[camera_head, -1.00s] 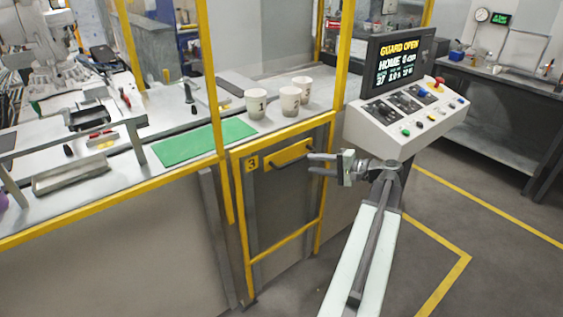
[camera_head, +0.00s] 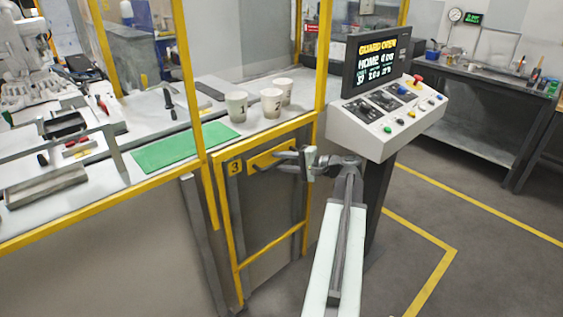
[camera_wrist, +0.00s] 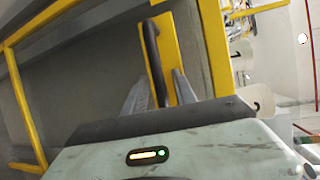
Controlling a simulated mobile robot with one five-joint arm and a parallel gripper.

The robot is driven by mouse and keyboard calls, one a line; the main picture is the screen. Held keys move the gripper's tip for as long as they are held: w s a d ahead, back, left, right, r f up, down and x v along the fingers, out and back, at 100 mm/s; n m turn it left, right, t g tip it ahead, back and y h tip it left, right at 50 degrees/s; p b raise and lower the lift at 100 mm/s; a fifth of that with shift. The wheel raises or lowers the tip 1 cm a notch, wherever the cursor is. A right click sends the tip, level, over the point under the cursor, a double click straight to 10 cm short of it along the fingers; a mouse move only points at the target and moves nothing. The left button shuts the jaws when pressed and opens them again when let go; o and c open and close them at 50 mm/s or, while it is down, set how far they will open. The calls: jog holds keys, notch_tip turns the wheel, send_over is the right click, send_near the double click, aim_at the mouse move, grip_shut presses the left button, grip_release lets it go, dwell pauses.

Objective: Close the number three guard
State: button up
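The number three guard (camera_head: 262,215) is a grey panel in a yellow frame, low on the front of the cell, with a "3" label (camera_head: 235,167) at its upper left. A yellow plate with a dark bar handle (camera_head: 263,166) is near its top. The space above the guard, by the cups, is uncovered. My gripper (camera_head: 284,161) is at the handle with its fingers apart. In the wrist view, the dark handle (camera_wrist: 151,50) runs between and ahead of the two fingers (camera_wrist: 160,92). I cannot tell whether they touch it. The screen (camera_head: 376,60) reads "GUARD OPEN".
Several white cups (camera_head: 237,106) and a green mat (camera_head: 180,148) are on the cell table behind the guard. A control console (camera_head: 385,125) with buttons stands close to the right of my arm. Open floor with yellow lines (camera_head: 430,240) lies to the right.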

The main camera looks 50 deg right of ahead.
grip_shut()
dwell(1.1)
